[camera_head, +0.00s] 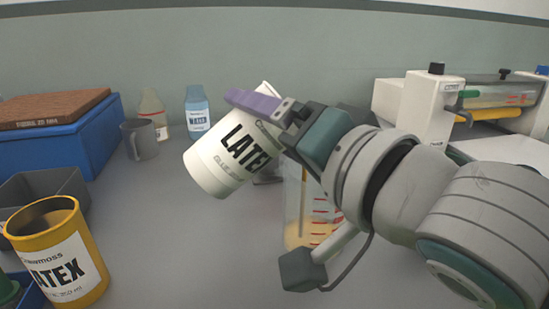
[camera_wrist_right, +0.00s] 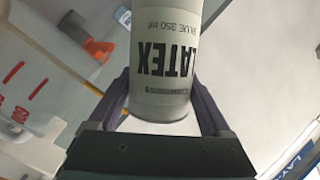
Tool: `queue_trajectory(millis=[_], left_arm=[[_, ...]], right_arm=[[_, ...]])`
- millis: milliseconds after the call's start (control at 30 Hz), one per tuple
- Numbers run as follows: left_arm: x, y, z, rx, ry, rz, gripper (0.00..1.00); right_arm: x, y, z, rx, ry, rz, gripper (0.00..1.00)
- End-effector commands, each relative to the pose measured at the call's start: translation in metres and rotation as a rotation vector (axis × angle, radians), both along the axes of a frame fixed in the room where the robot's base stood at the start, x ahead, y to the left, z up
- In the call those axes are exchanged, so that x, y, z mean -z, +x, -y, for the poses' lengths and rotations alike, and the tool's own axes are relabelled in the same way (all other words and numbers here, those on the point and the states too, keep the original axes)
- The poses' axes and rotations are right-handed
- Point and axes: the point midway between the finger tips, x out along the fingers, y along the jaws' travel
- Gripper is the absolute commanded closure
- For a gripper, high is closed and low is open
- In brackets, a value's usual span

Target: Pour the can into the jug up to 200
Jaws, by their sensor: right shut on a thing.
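My right gripper (camera_head: 268,107) is shut on a white can (camera_head: 225,163) labelled LATEX. The can is held above the table, tilted, with its rim end toward the upper right near the jug. In the right wrist view the can (camera_wrist_right: 163,60) stands between the two purple fingers (camera_wrist_right: 165,104). The clear jug (camera_head: 298,205) with red marks stands behind and below my right wrist, which hides much of it. Some pale yellow liquid (camera_head: 305,235) shows low in the jug. I cannot make out its exact level or a stream. My left gripper is not in view.
A yellow LATEX can (camera_head: 68,262) stands at the front left, beside a grey bin (camera_head: 70,183) and a blue box (camera_head: 88,145). A grey mug (camera_head: 143,140), a pale bottle (camera_head: 153,112) and a blue bottle (camera_head: 197,112) stand at the back. White equipment (camera_head: 425,105) is at the right.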

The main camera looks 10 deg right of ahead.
Motion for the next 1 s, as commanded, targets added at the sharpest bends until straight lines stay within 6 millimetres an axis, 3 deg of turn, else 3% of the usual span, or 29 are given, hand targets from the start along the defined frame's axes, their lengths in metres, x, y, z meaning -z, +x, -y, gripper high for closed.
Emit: queue_trajectory(millis=[1000], left_arm=[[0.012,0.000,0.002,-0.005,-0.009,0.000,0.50]], right_arm=[[-0.005,0.000,0.001,0.000,0.091,0.000,1.00]])
